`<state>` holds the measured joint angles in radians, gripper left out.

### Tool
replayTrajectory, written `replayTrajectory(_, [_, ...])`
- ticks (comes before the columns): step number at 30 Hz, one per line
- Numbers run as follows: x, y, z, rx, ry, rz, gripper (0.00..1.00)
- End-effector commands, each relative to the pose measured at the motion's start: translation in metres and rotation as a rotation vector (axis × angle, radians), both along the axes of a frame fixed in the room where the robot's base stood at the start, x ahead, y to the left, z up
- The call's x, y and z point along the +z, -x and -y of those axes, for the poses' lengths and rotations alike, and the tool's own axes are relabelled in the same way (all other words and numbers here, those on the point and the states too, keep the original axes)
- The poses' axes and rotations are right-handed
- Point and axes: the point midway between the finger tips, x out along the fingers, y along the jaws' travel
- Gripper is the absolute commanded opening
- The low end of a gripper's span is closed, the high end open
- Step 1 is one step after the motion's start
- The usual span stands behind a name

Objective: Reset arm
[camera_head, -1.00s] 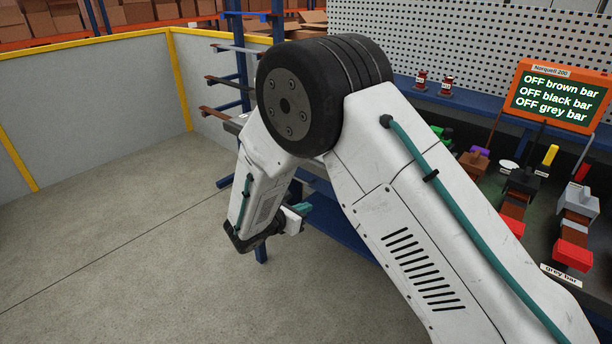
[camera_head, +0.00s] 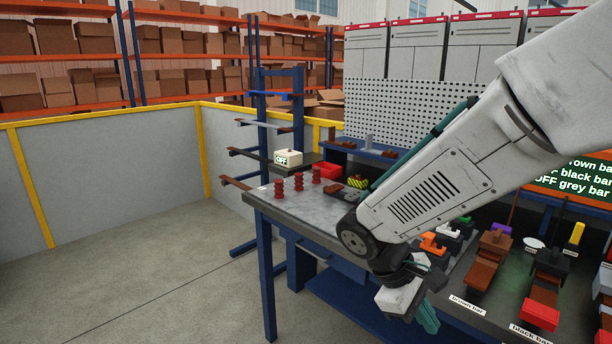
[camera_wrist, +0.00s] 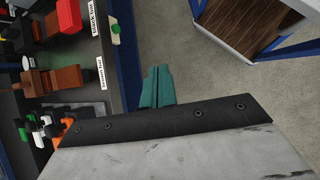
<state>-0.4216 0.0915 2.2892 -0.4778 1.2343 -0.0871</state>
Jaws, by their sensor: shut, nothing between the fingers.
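My gripper (camera_head: 430,318) hangs at the end of my white arm, low in front of the workbench's front edge in the head view. Its teal fingers are together with nothing between them. In the wrist view the gripper (camera_wrist: 157,78) points over the floor just beside the bench edge. My arm covers the middle and right of the head view and hides part of the bench and of the sign.
An orange-framed sign (camera_head: 590,180) stands behind. Free floor (camera_head: 150,280) lies at left. The wrist view shows a wooden-topped surface (camera_wrist: 245,20).

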Motion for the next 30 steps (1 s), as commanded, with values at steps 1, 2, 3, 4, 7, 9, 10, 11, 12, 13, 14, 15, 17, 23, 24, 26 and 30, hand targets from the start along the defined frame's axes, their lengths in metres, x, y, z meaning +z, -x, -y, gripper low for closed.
replayTrajectory(1, [0.013, 0.015, 0.008, -0.078, -0.048, 0.032, 0.0])
replayTrajectory(2, [0.018, 0.024, 0.011, -0.12, -0.075, 0.048, 0.0])
replayTrajectory(3, [0.025, 0.035, 0.014, -0.178, -0.111, 0.068, 0.0])
replayTrajectory(4, [0.03, 0.043, 0.016, -0.219, -0.139, 0.084, 0.0])
replayTrajectory(7, [0.045, 0.07, 0.023, -0.349, -0.229, 0.139, 0.0])
replayTrajectory(9, [0.054, 0.087, 0.026, -0.433, -0.29, 0.179, 0.0])
replayTrajectory(10, [0.058, 0.094, 0.027, -0.466, -0.316, 0.198, 0.0])
replayTrajectory(11, [0.061, 0.101, 0.028, -0.498, -0.342, 0.215, 0.0])
replayTrajectory(12, [0.066, 0.109, 0.03, -0.538, -0.376, 0.242, 0.0])
replayTrajectory(13, [0.069, 0.115, 0.031, -0.566, -0.399, 0.262, 0.0])
replayTrajectory(14, [0.072, 0.121, 0.032, -0.591, -0.421, 0.282, 0.0])
replayTrajectory(15, [0.077, 0.128, 0.034, -0.62, -0.449, 0.31, 0.0])
replayTrajectory(17, [0.082, 0.137, 0.036, -0.654, -0.483, 0.351, 0.0])
replayTrajectory(23, [0.1, 0.151, 0.049, -0.709, -0.527, 0.476, 0.0])
replayTrajectory(24, [0.103, 0.152, 0.051, -0.715, -0.531, 0.492, 0.0])
replayTrajectory(26, [0.106, 0.152, 0.053, -0.723, -0.532, 0.507, 0.0])
replayTrajectory(30, [0.106, 0.153, 0.054, -0.727, -0.532, 0.511, 0.0])
